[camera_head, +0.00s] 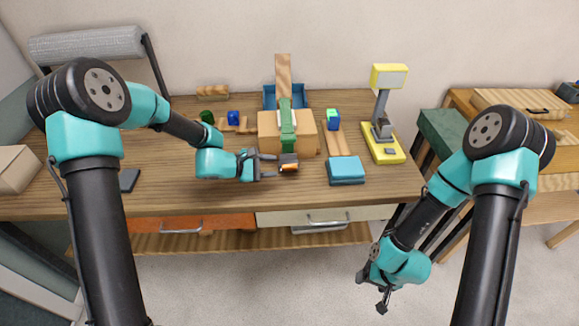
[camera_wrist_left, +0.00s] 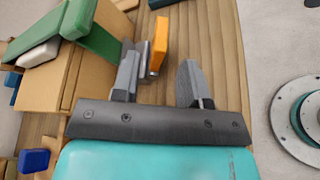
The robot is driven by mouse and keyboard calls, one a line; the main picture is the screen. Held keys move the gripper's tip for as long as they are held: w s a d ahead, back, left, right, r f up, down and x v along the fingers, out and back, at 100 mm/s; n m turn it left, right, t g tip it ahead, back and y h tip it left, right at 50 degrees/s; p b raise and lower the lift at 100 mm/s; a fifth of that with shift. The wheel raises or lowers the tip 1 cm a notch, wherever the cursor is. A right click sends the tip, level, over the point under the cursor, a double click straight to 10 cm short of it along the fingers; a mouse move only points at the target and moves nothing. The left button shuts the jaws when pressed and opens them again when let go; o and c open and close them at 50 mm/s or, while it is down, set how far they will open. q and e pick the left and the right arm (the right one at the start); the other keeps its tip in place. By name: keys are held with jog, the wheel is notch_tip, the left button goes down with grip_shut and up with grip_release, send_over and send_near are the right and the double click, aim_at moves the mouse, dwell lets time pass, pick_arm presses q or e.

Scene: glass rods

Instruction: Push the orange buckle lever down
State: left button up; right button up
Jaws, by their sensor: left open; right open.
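The orange buckle lever (camera_head: 289,167) is at the front of a tan box (camera_head: 268,133), at the lower end of a green strap (camera_head: 287,125). In the left wrist view the orange lever (camera_wrist_left: 160,44) stands out beside a grey metal buckle part (camera_wrist_left: 145,55). My left gripper (camera_head: 271,167) is open just left of the lever. In its wrist view the lever lies ahead, between the lines of the two fingers (camera_wrist_left: 158,75); contact cannot be told. My right gripper (camera_head: 381,296) is open and empty, low in front of the table.
A dark flat object (camera_head: 129,180) lies at left. Table (camera_head: 230,197) space in front of the left gripper is clear.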

aim_at(289, 169)
pick_arm(q)
jog(key=x, duration=0.7)
jog(key=shift+a, duration=0.1)
jog(key=shift+c, duration=0.2)
grip_shut()
